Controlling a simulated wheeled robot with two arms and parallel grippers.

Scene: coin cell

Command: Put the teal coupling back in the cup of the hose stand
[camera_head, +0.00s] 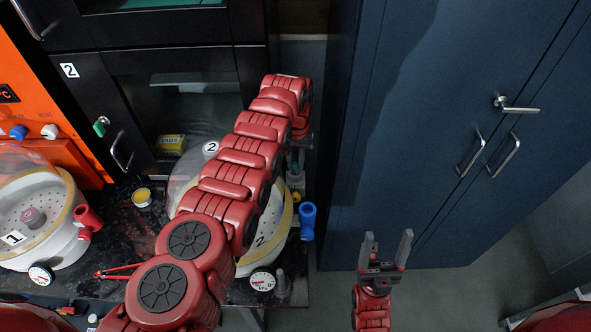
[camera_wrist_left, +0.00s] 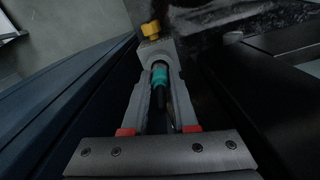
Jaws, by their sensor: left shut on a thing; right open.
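The teal coupling (camera_wrist_left: 159,74) shows in the left wrist view, with a black lower part running down between the fingers. My left gripper (camera_wrist_left: 160,58) is shut on it. A yellow knob (camera_wrist_left: 151,29) shows just beyond the fingertips. I cannot tell whether it belongs to the hose stand, and no cup shows clearly. In the head view my left arm reaches across the bench to its far right end, and its wrist hides most of the grip. My right gripper (camera_head: 386,245) is open and empty, in front of the blue cabinet.
A domed vessel marked 2 (camera_head: 283,235) stands under my left arm, with a blue port (camera_head: 307,222) at its right. A vessel marked 1 (camera_head: 40,215) stands at the left. The dark blue cabinet (camera_head: 420,120) rises close to the right of the bench.

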